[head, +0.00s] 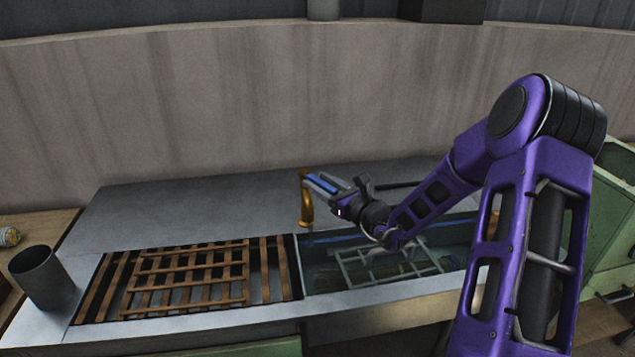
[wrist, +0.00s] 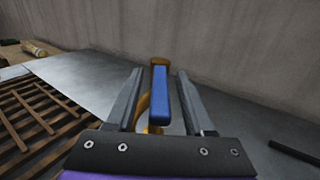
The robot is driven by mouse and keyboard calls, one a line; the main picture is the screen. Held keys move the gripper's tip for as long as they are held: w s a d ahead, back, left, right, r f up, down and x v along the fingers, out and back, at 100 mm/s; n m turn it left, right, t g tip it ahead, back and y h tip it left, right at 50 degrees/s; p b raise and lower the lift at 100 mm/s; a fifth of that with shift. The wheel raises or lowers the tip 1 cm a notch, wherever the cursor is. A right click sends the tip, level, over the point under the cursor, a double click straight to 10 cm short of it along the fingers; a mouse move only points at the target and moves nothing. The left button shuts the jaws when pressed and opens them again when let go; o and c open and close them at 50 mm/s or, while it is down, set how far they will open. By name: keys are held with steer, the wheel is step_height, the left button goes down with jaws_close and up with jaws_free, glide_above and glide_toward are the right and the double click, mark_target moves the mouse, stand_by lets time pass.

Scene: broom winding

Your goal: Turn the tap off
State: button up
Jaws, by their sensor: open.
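The tap has a brass-coloured spout (head: 306,204) that curves down at the left end of the water basin (head: 340,290). Its blue handle (head: 323,183) also shows in the wrist view (wrist: 160,98), pointing toward the camera with brass behind it. My gripper (head: 318,181) is open at the tap. In the wrist view its two grey fingers stand on either side of the blue handle, with a visible gap on each side. My gripper and arm hide part of the tap in the head view. I cannot make out a stream of water.
A wooden slatted rack (head: 190,277) lies left of the basin. A pale metal grid (head: 385,262) sits in the basin. A grey cylinder (head: 40,277) stands at the far left. A dark rod (head: 400,184) lies behind my wrist. A wall (head: 200,100) rises behind the counter.

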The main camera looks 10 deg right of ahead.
steer(key=shift+w+a, duration=0.25)
steer(key=shift+w, duration=0.25)
jaws_close()
stand_by(1.2)
